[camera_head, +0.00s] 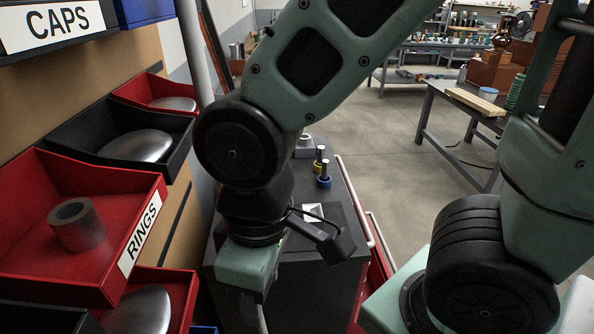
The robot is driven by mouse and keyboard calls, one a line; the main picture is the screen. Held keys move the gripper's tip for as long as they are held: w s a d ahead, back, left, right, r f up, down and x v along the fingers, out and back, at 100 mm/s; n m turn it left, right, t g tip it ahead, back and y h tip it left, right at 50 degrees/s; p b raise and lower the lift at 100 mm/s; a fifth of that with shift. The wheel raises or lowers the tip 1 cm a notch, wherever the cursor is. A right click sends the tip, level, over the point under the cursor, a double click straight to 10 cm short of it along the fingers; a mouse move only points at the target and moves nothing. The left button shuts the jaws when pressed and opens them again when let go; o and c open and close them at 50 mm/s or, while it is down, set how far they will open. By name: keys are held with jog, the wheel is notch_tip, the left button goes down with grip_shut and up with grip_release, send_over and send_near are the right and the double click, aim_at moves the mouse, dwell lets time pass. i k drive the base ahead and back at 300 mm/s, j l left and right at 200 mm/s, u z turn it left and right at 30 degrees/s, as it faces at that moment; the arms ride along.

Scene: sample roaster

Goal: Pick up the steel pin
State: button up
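Two small upright grey pins stand on the dark cart top behind my arm. One steel-looking pin (320,152) has a yellow base, and the other pin (325,168) has a blue base. I cannot tell which of them is the steel pin of the task. My gripper (262,318) points down at the near side of the cart, closer to me than the pins and apart from them. Its fingers are mostly hidden below the green hand, so its opening and anything in it cannot be seen.
A grey fitting (305,142) and a white square (313,212) are also on the cart (345,215). On the left, red and dark bins hold metal parts, including a ring (76,224) in the RINGS bin (28,190). Workbenches (455,105) stand behind, with open floor between.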

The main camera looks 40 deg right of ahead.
aim_at(325, 162)
jog(key=i+z, duration=0.2)
jog(key=z, duration=0.2)
jog(key=i+z, duration=0.2)
jog(key=z, duration=0.15)
jog(key=i+j+z, duration=0.1)
jog(key=z, duration=0.3)
jog(key=i, duration=0.1)
